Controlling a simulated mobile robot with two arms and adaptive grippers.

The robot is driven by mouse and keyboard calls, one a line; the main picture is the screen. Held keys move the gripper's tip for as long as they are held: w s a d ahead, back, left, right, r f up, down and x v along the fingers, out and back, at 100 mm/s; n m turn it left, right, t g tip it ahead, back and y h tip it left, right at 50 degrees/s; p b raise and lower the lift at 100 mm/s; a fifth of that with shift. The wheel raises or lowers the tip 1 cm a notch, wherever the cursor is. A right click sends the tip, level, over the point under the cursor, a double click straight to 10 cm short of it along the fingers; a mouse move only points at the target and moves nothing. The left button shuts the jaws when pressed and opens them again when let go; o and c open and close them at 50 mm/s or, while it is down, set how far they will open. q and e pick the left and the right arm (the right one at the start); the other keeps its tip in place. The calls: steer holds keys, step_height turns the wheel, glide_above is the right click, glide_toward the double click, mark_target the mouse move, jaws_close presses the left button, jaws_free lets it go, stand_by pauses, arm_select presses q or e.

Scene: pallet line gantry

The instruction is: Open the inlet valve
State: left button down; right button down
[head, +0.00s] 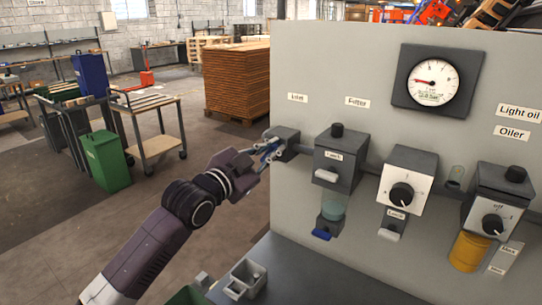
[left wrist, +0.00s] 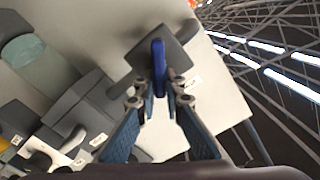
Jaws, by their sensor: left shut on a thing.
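The inlet valve (head: 287,137) is a dark grey block at the left edge of the light panel, under the "Inlet" label (head: 297,98). Its blue lever (left wrist: 159,66) stands out from the grey valve body (left wrist: 178,48) in the left wrist view. My left gripper (head: 265,154) is at the valve, with its fingers closed on the blue lever. The wrist view shows the fingertips (left wrist: 158,98) on both sides of the lever. In the head view the gripper hides most of the lever. My right gripper is not in view.
Right of the inlet are the filter (head: 338,157), a regulator with a knob (head: 407,172), the oiler (head: 497,200) and a pressure gauge (head: 436,80) reading low. A grey shelf (head: 310,275) with a small grey container (head: 245,281) lies below.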

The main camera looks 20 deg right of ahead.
arm_select(q)
steer(key=m, duration=0.5)
steer(key=shift+s+d+f+m, duration=0.15)
steer(key=shift+s+f+m, duration=0.15)
steer(key=shift+f, duration=0.1)
steer(key=m, duration=0.2)
steer(key=f+m, duration=0.1)
steer(key=m, duration=0.2)
steer(key=shift+d, duration=0.1)
steer(key=c, duration=2)
jaws_free()
steer(key=v, duration=1.2)
steer(key=shift+s, duration=0.1)
